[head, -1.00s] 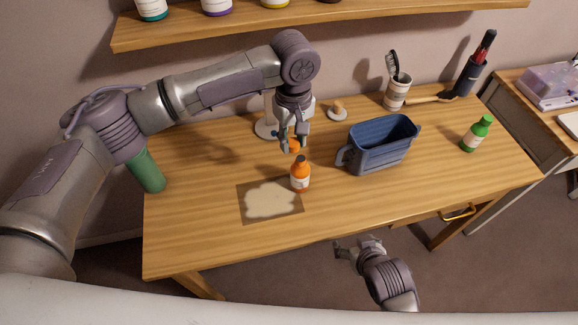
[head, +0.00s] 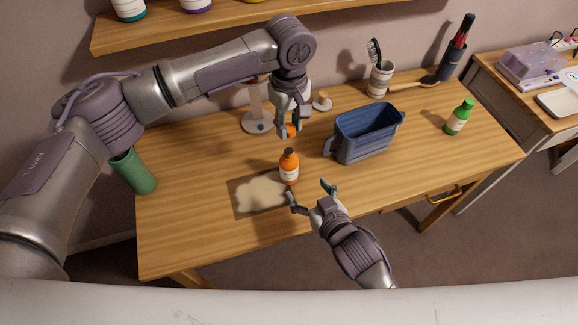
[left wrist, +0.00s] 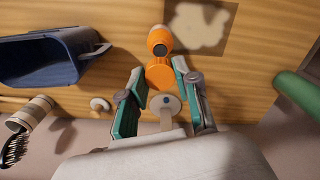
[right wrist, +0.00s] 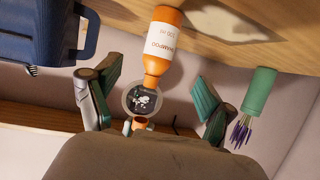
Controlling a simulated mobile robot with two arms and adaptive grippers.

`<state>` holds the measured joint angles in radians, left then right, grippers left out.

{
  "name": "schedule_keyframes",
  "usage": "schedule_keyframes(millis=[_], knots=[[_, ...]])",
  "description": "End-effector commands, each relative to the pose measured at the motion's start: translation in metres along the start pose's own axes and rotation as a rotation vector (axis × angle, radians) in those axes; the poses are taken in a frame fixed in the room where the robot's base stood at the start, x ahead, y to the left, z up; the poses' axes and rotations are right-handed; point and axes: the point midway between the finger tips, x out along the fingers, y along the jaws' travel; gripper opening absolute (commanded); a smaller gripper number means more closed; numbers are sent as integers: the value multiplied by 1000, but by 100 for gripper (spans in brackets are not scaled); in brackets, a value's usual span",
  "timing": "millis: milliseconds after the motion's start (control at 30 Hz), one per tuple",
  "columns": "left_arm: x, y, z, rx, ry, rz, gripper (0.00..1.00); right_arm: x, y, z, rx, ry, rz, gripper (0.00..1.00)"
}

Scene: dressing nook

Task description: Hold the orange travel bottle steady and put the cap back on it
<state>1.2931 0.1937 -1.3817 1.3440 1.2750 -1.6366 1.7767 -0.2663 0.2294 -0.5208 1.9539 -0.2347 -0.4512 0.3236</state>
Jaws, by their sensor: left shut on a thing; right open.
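The orange travel bottle (head: 288,170) stands upright and uncapped on the table, at the right edge of a brown mat with a pale patch. Its dark open mouth faces the left wrist view (left wrist: 159,42). My left gripper (head: 287,131) is shut on the orange cap (left wrist: 160,75), held above and behind the bottle, apart from it. My right gripper (head: 310,193) is open at the table's front side, just in front of the bottle. In the right wrist view the bottle (right wrist: 165,40) shows ahead, between the spread fingers and not touching them.
A blue ribbed container (head: 362,137) with a handle stands right of the bottle. A green bottle (head: 458,118) is farther right. A white stand (head: 257,123) is behind the left gripper. A green cup (head: 135,174) is at the left edge. The front right tabletop is clear.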

Motion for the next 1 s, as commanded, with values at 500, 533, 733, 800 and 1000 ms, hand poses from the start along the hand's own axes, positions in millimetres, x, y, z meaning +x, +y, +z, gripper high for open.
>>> schedule_keyframes(millis=[500,533,733,800,1000], knots=[[0,0,0,1,0,0,21,81,0,-1,0,2,0,82],[0,0,0,1,0,0,21,86,0,-1,-1,1,0,82],[0,0,0,1,0,0,21,110,0,0,0,0,0,82],[0,0,0,1,0,0,21,115,0,-1,0,0,0,82],[0,0,0,1,0,0,21,119,0,0,1,0,0,82]])
